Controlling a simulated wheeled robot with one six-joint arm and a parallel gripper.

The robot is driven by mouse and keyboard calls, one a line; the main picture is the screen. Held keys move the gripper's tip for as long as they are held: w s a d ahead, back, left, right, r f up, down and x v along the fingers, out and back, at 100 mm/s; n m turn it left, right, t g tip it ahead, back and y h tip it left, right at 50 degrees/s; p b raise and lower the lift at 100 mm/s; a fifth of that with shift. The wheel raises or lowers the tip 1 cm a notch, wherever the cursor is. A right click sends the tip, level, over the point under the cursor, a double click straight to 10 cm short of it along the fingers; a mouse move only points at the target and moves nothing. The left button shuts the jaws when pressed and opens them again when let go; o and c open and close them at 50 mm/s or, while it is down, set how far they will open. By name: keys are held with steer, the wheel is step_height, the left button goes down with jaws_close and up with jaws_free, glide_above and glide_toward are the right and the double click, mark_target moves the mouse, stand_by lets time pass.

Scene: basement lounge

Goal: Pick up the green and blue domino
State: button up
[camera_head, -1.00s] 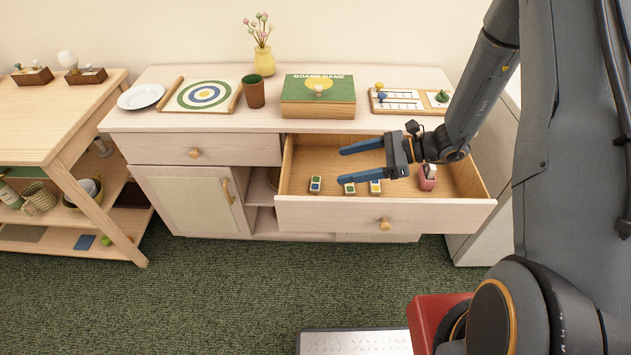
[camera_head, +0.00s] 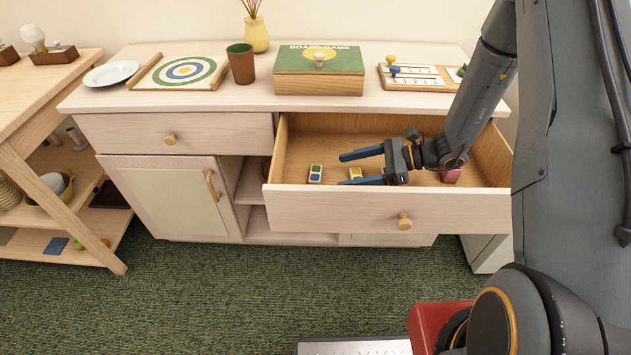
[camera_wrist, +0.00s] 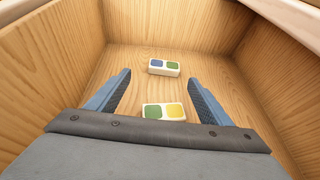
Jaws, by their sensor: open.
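The green and blue domino (camera_head: 315,173) lies in the open drawer (camera_head: 385,212), left of my gripper in the head view. In the wrist view the same domino (camera_wrist: 164,67) lies flat on the drawer floor, just beyond the fingertips, its blue half left and green half right. My gripper (camera_head: 347,169) is open and empty in or just above the drawer, fingers pointing left. In the wrist view my gripper (camera_wrist: 159,78) has a green and yellow domino (camera_wrist: 163,111) below and between its fingers, its lower edge hidden by the gripper body.
The drawer's walls stand close around my gripper. The cabinet top (camera_head: 255,100) overhangs the drawer's back and holds a board game box (camera_head: 319,82), a brown cup (camera_head: 241,66) and a target board (camera_head: 184,71).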

mark_target(316, 173)
steer(key=shift+x, duration=1.45)
steer(key=shift+w+r+p+x, duration=0.1)
steer(key=shift+w+p+x, duration=0.1)
steer(key=shift+x, duration=0.65)
steer(key=shift+w+r+p+x, duration=0.1)
steer(key=shift+p+x, duration=0.15)
steer(key=shift+x, duration=0.55)
steer(key=shift+w+p+x, duration=0.15)
steer(key=shift+p+x, duration=0.05)
steer(key=shift+x, duration=0.65)
steer(key=c, duration=1.1)
steer(key=shift+r, duration=0.1)
